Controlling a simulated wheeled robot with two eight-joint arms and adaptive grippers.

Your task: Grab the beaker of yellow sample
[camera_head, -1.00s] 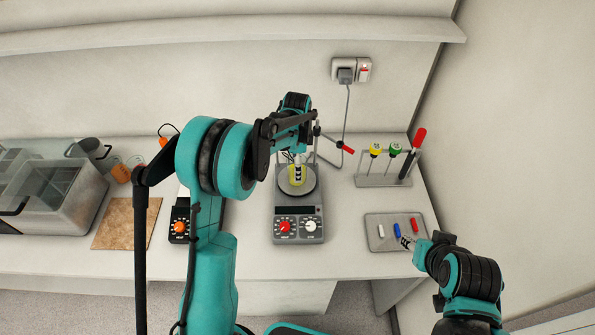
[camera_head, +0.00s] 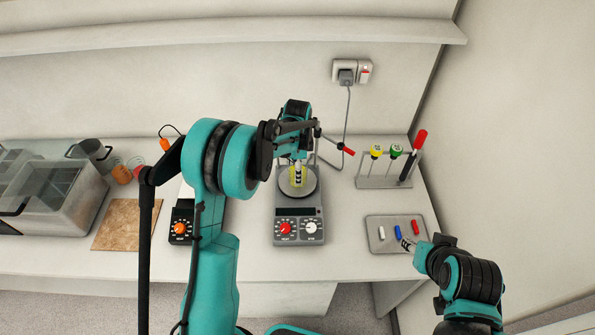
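The beaker of yellow sample (camera_head: 292,184) stands on the round plate of the grey hotplate stirrer (camera_head: 299,211) at the middle of the bench. My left gripper (camera_head: 297,180) reaches down over the plate and its fingers are at the beaker, hiding part of it. I cannot tell from this view whether the fingers are closed on it. My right gripper (camera_head: 408,244) is low at the right, beside the blue stir bar on the grey tray; its fingers are too small to judge.
The grey tray (camera_head: 376,246) holds white, blue and red bars. A rack (camera_head: 372,183) with yellow- and green-topped tools stands behind it. A second device (camera_head: 180,229), a brown board (camera_head: 126,226) and a bath (camera_head: 52,208) are at left. A stand clamp (camera_head: 347,149) is near the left gripper.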

